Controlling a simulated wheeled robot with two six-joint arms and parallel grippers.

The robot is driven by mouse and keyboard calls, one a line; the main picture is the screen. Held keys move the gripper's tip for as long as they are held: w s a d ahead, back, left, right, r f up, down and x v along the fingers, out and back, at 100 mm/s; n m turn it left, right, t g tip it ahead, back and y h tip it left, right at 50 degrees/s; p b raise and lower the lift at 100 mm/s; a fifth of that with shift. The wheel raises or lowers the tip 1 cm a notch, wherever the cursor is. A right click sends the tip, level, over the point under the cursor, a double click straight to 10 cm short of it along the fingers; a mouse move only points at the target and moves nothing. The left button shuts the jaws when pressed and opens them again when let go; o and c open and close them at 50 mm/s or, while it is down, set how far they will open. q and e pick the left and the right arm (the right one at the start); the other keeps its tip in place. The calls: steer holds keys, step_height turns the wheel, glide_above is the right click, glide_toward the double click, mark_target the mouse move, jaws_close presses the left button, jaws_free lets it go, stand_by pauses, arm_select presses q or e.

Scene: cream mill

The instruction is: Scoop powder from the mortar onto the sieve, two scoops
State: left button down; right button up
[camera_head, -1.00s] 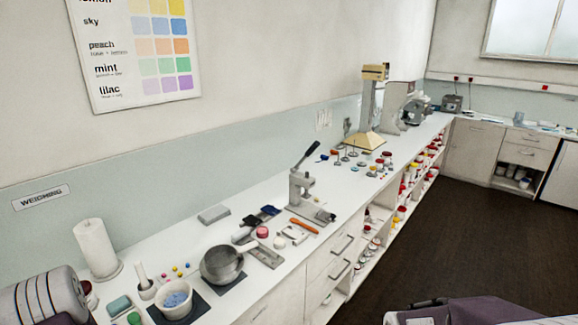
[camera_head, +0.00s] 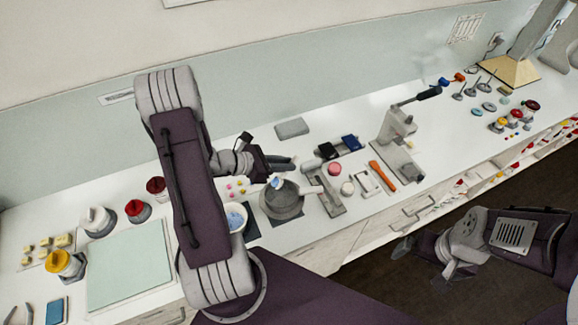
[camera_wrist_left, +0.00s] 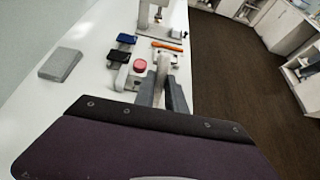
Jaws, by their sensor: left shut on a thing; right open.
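The white mortar (camera_head: 237,219) holds light blue powder and is partly hidden behind my left arm. The round grey sieve (camera_head: 284,204) stands to its right on a dark mat. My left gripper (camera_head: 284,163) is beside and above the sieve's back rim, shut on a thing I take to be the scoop. A small pale blue and white patch (camera_head: 276,182) shows below the fingers, over the sieve; it looks like the scoop's bowl with powder. In the left wrist view the gripper (camera_wrist_left: 164,86) has a pale piece between its fingers. My right gripper (camera_head: 426,260) is open and empty, off the counter's front.
A pale green board (camera_head: 130,262) lies at the left. The floor by my right arm is clear.

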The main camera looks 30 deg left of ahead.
mark_target(285, 176)
arm_select(q)
steer(key=shift+s, duration=0.3)
step_height(285, 176, down, 5)
steer(key=b, duration=0.4)
steer(key=shift+w, duration=0.1)
steer(key=shift+f+b, duration=1.05)
steer(key=shift+b, duration=0.25)
arm_select(e)
step_height(285, 176, down, 6)
steer(key=shift+s, duration=0.2)
arm_select(q)
steer(key=shift+f+b, duration=0.6)
steer(key=shift+f, duration=0.05)
arm_select(e)
steer(key=shift+f, duration=0.7)
arm_select(q)
steer(key=shift+r, duration=0.15)
arm_select(e)
steer(key=shift+r, duration=0.1)
arm_select(q)
step_height(285, 176, up, 7)
steer(key=p, duration=0.5)
steer(key=shift+p, duration=0.35)
arm_select(e)
step_height(285, 176, up, 5)
steer(key=shift+r, duration=0.15)
